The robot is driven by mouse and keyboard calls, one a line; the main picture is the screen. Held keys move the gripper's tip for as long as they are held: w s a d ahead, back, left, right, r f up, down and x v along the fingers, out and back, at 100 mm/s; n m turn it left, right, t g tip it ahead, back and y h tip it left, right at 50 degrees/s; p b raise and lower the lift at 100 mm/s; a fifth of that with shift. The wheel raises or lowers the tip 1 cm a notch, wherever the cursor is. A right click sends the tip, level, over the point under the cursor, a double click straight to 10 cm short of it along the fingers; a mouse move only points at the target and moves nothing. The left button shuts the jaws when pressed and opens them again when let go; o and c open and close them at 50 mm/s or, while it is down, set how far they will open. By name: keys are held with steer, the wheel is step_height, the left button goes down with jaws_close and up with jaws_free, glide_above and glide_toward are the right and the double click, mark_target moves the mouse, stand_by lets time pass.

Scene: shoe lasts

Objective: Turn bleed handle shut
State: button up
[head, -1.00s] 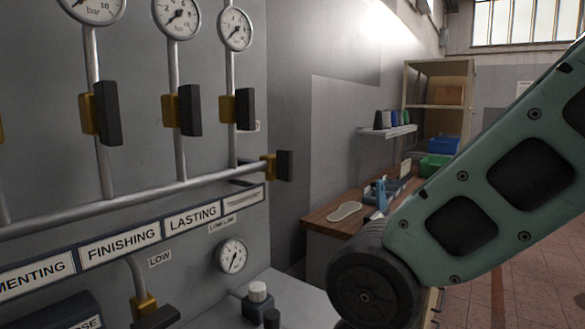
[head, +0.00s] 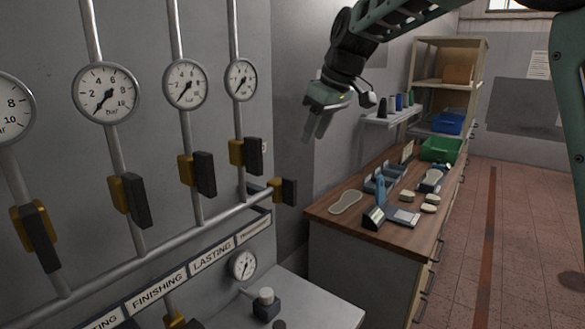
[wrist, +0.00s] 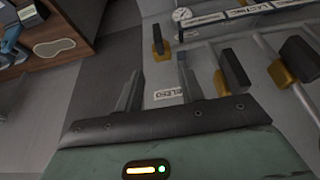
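A black handle on a yellow valve body (head: 289,191) sits at the right end of the horizontal pipe and looks like the bleed handle. A white label reading BLEED (wrist: 167,95) shows upside down between the fingertips. My gripper (head: 317,126) is above and right of the handle, pointing down, empty and apart from it. Its two fingers are spread, as the wrist view also shows (wrist: 158,85).
Several other black handles (head: 203,174) stand upright on vertical pipes under gauges (head: 186,83). A grey cabinet top (head: 315,305) lies below. A wooden bench (head: 330,215) with tools and a shelf (head: 390,116) stand to the right. Air around the pipe end is free.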

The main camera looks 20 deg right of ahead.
mark_target(295, 180)
steer(key=p+x, duration=0.2)
steer(key=x, duration=0.6)
steer(key=p+x, duration=0.3)
steer(key=x, duration=0.6)
steer(key=shift+w, duration=0.25)
jaws_close()
